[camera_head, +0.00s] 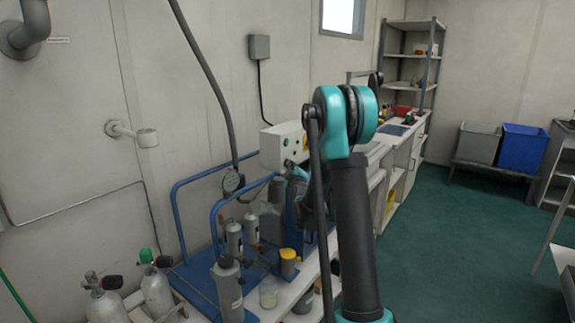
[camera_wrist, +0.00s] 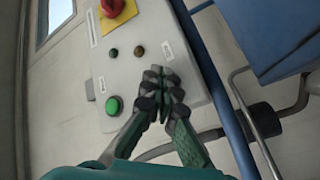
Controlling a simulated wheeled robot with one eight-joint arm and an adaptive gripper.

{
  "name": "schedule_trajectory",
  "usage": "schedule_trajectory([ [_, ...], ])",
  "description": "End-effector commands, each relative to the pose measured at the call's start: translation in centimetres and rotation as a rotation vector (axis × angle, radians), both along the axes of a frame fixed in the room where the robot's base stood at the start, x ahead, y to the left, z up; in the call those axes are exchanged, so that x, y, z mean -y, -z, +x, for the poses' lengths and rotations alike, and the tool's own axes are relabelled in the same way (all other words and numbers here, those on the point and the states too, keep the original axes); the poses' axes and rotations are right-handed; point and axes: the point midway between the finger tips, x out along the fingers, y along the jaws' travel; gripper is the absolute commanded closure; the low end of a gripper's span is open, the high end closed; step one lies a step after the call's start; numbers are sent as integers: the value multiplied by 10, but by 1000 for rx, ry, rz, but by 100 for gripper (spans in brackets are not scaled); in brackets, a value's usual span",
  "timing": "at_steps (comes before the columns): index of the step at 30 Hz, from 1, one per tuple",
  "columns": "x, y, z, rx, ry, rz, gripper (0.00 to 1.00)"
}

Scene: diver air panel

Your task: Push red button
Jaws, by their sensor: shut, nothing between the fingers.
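The red button (camera_wrist: 113,7) is a mushroom-shaped knob on a yellow plate, cut by the top edge of the wrist view. It sits on a pale control panel (camera_wrist: 128,28), which also shows in the head view (camera_head: 271,149). A round green button (camera_wrist: 114,106) and two small dark round fittings (camera_wrist: 139,50) are on the same panel. My gripper (camera_wrist: 160,82) is shut and empty, its fingertips over the panel near a white label, apart from the red button. In the head view my arm hides part of the panel.
A blue tube frame (camera_head: 190,180) stands by the panel, with gas cylinders (camera_head: 228,285) and a yellow-topped container (camera_head: 288,262) below. A counter (camera_head: 412,130) runs to the right of the panel. The green floor (camera_head: 450,250) is open at right.

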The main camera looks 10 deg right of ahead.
Motion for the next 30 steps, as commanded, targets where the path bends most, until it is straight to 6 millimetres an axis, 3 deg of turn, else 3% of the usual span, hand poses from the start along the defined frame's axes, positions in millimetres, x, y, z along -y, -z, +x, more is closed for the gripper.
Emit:
schedule_trajectory([
  [30,11,0,-12,0,0,0,100],
])
